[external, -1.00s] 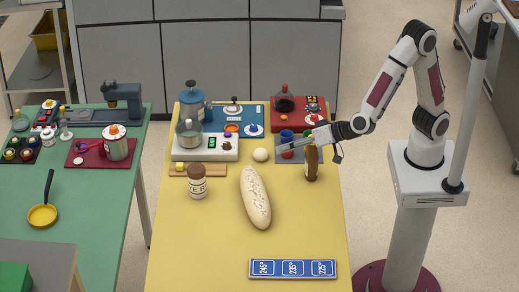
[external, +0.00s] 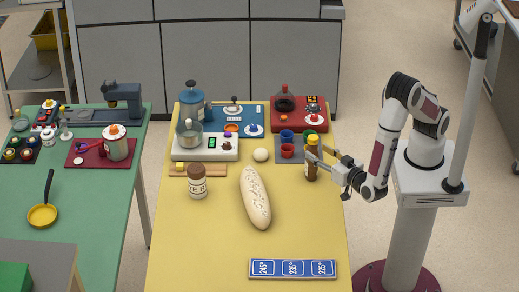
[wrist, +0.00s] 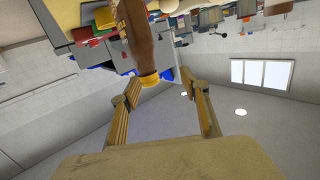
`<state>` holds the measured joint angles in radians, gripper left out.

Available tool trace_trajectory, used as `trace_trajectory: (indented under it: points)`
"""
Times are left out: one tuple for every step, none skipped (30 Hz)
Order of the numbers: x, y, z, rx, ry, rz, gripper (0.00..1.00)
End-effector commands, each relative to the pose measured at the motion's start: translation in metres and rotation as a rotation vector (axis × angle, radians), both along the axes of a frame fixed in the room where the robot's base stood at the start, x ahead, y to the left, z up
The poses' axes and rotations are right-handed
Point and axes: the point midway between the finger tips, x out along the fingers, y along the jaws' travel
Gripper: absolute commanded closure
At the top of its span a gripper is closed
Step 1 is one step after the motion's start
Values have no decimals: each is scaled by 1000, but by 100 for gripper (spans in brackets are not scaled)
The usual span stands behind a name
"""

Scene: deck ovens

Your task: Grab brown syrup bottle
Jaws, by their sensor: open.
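The brown syrup bottle (external: 311,170) stands upright with a yellow cap near the right edge of the yellow table. My gripper (external: 315,152) is open at the bottle's right side, its fingertips at about the height of the bottle's upper part. In the wrist view the bottle (wrist: 137,38) appears upside down, its yellow cap (wrist: 149,80) between the open fingertips (wrist: 160,78). I cannot tell whether either finger touches it. Part of the bottle is hidden by a finger in the external view.
Red, blue and green cups (external: 287,151) stand on a grey mat just behind and left of the bottle. A white ball (external: 261,155) and a long bread loaf (external: 256,196) lie further left. A brown-lidded jar (external: 197,182) stands left.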

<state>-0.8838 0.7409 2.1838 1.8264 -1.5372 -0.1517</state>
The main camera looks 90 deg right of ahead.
Motion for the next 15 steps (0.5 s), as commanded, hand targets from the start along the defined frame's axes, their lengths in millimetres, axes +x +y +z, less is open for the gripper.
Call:
trace_trajectory:
  points:
    - [-7, 0, 0, -32, 1, -14, 55]
    - [-10, -1, 0, -48, 0, -22, 55]
    - [-14, -2, 1, -67, 0, -33, 55]
    - [-17, -2, 2, -79, -1, -39, 55]
    - [-18, -2, 2, -89, -2, -44, 55]
    - [-20, -3, 3, -98, -1, -49, 55]
    - [-21, -3, 3, -102, -2, -51, 55]
    - [-22, -3, 3, -106, -2, -53, 55]
    - [-23, -3, 3, -108, -2, -55, 55]
    - [-23, -3, 4, -108, -2, -55, 55]
    - [-23, -3, 4, -108, -2, -55, 55]
    - [-23, -3, 4, -107, -3, -55, 55]
    - [-23, -3, 4, -107, -2, -55, 55]
    - [-23, -3, 4, -107, -2, -55, 55]
    - [-23, -3, 4, -107, -2, -55, 55]
